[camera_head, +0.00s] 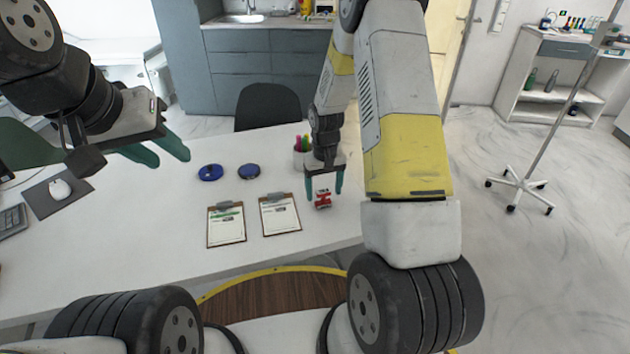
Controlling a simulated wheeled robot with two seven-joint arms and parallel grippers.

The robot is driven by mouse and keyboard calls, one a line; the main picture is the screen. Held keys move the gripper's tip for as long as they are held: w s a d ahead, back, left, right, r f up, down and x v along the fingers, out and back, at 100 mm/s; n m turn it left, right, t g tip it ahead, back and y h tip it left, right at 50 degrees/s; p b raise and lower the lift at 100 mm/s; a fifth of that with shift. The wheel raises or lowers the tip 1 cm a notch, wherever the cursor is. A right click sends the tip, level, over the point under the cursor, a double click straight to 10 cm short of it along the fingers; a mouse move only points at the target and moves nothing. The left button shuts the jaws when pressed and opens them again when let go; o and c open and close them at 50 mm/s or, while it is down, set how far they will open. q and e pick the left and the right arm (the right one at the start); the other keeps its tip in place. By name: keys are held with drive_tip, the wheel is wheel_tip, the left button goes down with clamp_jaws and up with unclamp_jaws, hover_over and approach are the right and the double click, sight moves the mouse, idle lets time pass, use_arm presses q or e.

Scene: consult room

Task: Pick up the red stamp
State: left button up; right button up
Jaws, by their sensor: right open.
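The red stamp (322,200) stands on the white desk (150,225), to the right of the two clipboards. My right gripper (324,192) points down at the stamp from above, with its teal fingers apart on the stamp's left and right sides. Whether the fingers touch it cannot be told. My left gripper (171,161) is over the left part of the desk, away from the stamp. Its two teal fingers are apart with nothing between them.
Two clipboards (226,239) (280,229) lie left of the stamp, with two round blue items (209,173) (249,172) behind them. A pen cup (301,159) stands close behind my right gripper. A mouse (60,189) and a keyboard (12,222) are at far left.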

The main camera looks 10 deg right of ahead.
sight(324, 190)
wheel_tip(324, 190, down, 4)
drive_tip(key=shift+r, duration=0.15)
drive_tip(key=c, duration=1.4)
drive_tip(key=shift+w+r, duration=0.1)
drive_tip(key=shift+r, duration=0.1)
drive_tip(key=shift+c, duration=0.2)
drive_tip(key=shift+r, duration=0.25)
drive_tip(key=r, duration=0.3)
drive_tip(key=shift+s+a, duration=0.1)
drive_tip(key=shift+s, duration=0.2)
drive_tip(key=s+a+r, duration=0.1)
drive_tip(key=s, duration=1.4)
drive_tip(key=shift+s+a, duration=0.2)
drive_tip(key=shift+a, duration=0.1)
drive_tip(key=shift+r, duration=0.1)
